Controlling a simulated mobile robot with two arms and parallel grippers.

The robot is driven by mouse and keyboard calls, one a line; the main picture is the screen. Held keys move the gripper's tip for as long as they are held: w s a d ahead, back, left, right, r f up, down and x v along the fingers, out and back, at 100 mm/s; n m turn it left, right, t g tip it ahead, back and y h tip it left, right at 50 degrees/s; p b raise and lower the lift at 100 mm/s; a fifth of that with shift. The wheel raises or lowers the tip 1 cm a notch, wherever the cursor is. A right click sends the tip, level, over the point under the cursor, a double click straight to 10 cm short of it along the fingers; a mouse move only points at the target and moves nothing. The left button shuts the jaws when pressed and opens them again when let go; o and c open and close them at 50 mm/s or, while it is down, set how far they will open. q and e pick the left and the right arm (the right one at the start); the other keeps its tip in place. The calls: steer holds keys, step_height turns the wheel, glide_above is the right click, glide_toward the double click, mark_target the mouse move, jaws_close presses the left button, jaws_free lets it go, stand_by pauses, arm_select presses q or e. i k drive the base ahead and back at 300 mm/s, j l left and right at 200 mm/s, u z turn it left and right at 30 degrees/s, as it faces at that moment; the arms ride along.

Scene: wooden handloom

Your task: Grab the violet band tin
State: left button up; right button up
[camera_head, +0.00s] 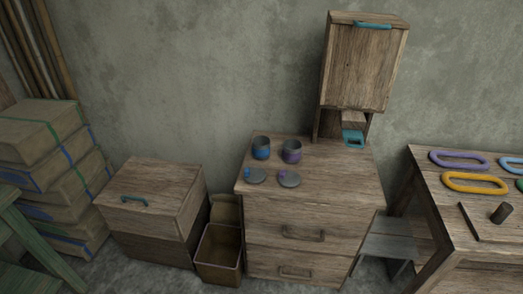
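A tin with a violet band (292,152) stands upright on top of the wooden drawer cabinet (330,180). A similar tin with a blue band (261,148) stands just to its left, with a small gap. Both tins look open at the top. Two flat grey round lids lie in front of them: one lid (255,176) with a bluish knob and one lid (289,180) with a violet knob. Neither of my grippers shows in this view.
A wooden dispenser box (363,65) with teal handles stands behind the tins on the right. A wooden chest (150,190) and an open bin (219,250) are at left. A table (440,200) with coloured rings is at right. The cabinet top's right front is clear.

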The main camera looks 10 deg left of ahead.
mark_target(292, 152)
steer(key=i+l+u, duration=0.15)
steer(key=u, duration=0.15)
steer(key=i+l+u, duration=0.15)
steer(key=l+u, duration=0.2)
steer(key=i+l+u, duration=0.1)
steer(key=l+u, duration=0.2)
